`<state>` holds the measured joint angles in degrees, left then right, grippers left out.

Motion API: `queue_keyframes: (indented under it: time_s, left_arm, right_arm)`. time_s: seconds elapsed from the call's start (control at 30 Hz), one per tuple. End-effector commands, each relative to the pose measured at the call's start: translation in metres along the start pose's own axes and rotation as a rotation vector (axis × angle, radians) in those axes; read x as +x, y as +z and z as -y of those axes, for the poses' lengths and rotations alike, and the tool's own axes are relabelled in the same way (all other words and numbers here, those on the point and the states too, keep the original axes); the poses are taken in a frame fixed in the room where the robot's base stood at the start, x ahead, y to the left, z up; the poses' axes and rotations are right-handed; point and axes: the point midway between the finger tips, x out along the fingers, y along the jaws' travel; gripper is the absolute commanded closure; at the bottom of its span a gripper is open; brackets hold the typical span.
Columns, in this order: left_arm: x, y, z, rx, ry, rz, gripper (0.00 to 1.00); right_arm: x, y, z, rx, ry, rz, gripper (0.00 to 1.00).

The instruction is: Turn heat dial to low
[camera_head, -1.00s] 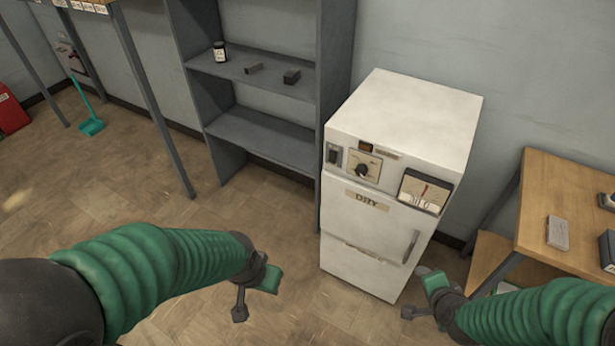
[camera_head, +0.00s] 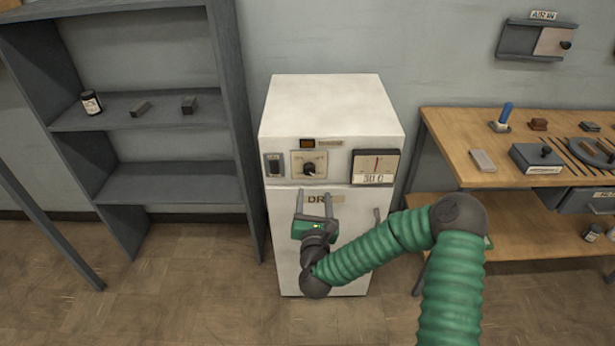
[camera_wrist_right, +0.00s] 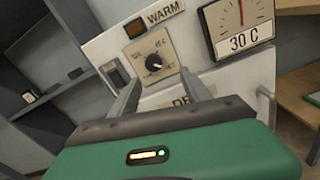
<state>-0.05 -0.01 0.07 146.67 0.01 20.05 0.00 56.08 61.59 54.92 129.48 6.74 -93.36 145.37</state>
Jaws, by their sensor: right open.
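The heat dial (camera_head: 309,169) is a black knob on a cream plate, on the upper front of a white cabinet (camera_head: 330,110). It also shows in the right wrist view (camera_wrist_right: 154,63), above and between my fingers. My right gripper (camera_head: 314,194) is open and empty, its two fingers pointing up just below the dial plate, in front of the "DRY" label. In the right wrist view my gripper's fingers (camera_wrist_right: 160,92) reach toward the dial from either side of its lower part; I cannot tell whether they touch the panel. My left gripper is not in view.
A gauge (camera_head: 375,166) reading 30 C sits right of the dial, a dark switch (camera_head: 273,164) left of it. The cabinet's door handle (camera_head: 376,222) is near my right arm. Grey shelves (camera_head: 150,115) stand left, a wooden bench (camera_head: 455,150) right.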

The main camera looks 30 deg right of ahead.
Motion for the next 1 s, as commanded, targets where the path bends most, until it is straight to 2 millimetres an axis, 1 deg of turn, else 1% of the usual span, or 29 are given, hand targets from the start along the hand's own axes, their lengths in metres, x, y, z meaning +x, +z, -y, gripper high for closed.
queue_keyframes:
  time_s: [0.03,0.13,0.3,0.43,0.57,0.77,0.87,1.0]
  left_arm:
    - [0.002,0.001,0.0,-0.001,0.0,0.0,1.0]
    - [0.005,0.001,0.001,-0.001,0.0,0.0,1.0]
    - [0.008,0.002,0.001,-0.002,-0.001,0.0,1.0]
    - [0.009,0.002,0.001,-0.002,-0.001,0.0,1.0]
    - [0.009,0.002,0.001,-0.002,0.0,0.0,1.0]
    - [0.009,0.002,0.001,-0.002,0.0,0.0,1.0]
    - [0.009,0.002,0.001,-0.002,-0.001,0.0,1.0]
    - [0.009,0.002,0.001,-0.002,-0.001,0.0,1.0]
  right_arm:
    - [0.013,0.0,-0.002,-0.001,0.0,0.004,0.44]
    - [0.038,0.0,-0.005,-0.004,0.003,0.004,0.44]
    - [0.079,-0.001,-0.002,-0.002,0.003,0.002,0.44]
    - [0.098,-0.001,-0.001,-0.001,0.003,0.0,0.44]
    - [0.104,-0.001,-0.001,-0.001,0.003,-0.002,0.44]
    - [0.103,0.0,-0.003,-0.003,0.005,-0.001,0.44]
    - [0.103,0.0,-0.004,-0.004,0.005,-0.001,0.56]
    - [0.103,0.0,-0.003,-0.003,0.005,-0.001,0.74]
